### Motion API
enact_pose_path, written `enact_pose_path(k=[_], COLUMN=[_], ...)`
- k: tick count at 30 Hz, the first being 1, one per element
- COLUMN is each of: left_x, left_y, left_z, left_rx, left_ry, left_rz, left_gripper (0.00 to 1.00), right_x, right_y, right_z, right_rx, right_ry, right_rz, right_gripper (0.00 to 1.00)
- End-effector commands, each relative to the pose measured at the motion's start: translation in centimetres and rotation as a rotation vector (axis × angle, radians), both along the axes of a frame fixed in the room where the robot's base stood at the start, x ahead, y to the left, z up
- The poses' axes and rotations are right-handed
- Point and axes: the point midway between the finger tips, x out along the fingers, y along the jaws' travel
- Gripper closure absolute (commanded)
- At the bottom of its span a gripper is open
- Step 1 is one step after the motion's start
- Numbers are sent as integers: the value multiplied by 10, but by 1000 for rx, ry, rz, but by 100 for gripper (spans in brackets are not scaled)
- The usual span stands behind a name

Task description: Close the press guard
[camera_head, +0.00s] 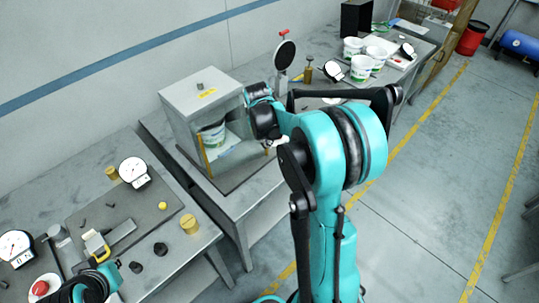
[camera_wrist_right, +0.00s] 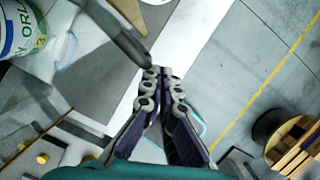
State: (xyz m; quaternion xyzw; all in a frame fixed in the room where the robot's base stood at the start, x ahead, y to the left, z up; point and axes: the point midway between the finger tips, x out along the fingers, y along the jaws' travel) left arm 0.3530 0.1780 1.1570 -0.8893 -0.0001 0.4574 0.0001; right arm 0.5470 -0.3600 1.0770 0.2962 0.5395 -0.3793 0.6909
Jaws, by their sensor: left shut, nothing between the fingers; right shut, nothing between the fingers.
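The press is a grey box-shaped housing (camera_head: 195,100) on the middle bench, with a white labelled tub (camera_head: 213,136) inside. Its front looks open or clear, with a yellow upright (camera_head: 203,156) at the left front edge. I cannot tell the guard panel's exact position. My right arm reaches to the housing's right front side and hides part of it. My right gripper's fingers (camera_wrist_right: 162,80) are shut and empty, beside a dark rod (camera_wrist_right: 122,40). The tub also shows in the right wrist view (camera_wrist_right: 18,32). My left gripper (camera_head: 95,283) is low at the left, away from the press; its fingertips are unclear.
The left bench holds dial gauges (camera_head: 134,171), a dark mat (camera_head: 150,205), a yellow-handled tool (camera_head: 97,246) and a red button (camera_head: 40,288). The far bench holds white tubs (camera_head: 361,68). A round dark plate on a stand (camera_head: 284,55) is behind my right arm.

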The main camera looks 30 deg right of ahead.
Motion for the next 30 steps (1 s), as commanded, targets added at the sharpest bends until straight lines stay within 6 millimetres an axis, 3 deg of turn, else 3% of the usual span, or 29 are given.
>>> enact_pose_path(k=[6,12,30], left_x=[0,0,0], left_y=[0,0,0], left_z=[-3,-4,-4], left_rx=[0,0,0], left_ry=[0,0,0], left_rz=[0,0,0], left_gripper=[100,100,100], right_x=[35,55,68], right_y=[-9,-12,-13], right_z=[0,0,0], right_rx=[0,0,0], right_ry=[0,0,-1], right_rz=[0,0,0], right_gripper=[100,100,100])
